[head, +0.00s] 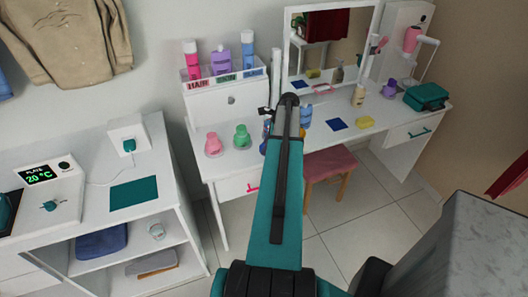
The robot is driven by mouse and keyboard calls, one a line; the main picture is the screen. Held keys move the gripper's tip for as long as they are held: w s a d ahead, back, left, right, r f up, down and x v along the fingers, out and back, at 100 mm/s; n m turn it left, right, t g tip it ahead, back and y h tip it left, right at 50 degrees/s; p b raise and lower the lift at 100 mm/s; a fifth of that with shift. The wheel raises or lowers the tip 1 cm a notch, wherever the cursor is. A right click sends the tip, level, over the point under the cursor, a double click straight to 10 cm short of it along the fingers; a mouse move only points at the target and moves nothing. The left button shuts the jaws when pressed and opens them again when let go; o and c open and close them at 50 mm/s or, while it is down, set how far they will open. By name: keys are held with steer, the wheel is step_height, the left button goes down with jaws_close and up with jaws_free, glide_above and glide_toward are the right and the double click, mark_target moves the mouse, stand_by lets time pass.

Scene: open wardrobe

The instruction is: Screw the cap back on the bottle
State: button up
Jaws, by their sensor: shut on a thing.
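My gripper (267,111) is in the head view over the left part of the white dressing table, at the far end of my teal arm. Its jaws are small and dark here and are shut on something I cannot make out. A narrow blue thing (266,127) shows just below the jaws, partly behind my arm; I cannot tell if it is a bottle or if they touch. A pink bottle (213,145) and a green bottle (242,137) stand left of the gripper. A light blue bottle (306,116) stands right of my arm. No loose cap is clearly visible.
A rack (232,97) with several bottles stands behind. The mirror (287,50), a beige bottle (358,96), a yellow sponge (365,123) and a teal case (426,97) are further right. A pink stool (328,163) stands below. The left counter (90,205) carries a plate control.

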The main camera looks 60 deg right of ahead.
mark_target(262, 146)
steer(key=shift+r+p, duration=1.2)
steer(key=shift+r, duration=0.8)
steer(key=w+a+r+n+g+y+b, duration=0.15)
steer(key=w+a+n, duration=0.35)
steer(key=w+a, duration=0.7)
steer(key=w+a+r+n+g+b, duration=0.1)
steer(key=w+a+r+n+b, duration=0.3)
steer(key=w+a, duration=0.7)
steer(key=w+a+r+n+g+b, duration=0.1)
steer(key=a+n, duration=0.4)
steer(key=a, duration=1.2)
steer(key=w+a+r+n+g+b, duration=0.1)
steer(key=a+r+n, duration=0.3)
steer(key=a, duration=1.4)
steer(key=shift+w+a+n+g, duration=0.3)
steer(key=shift+w+n+g, duration=0.2)
steer(key=shift+n+g, duration=0.55)
steer(key=shift+t, duration=0.3)
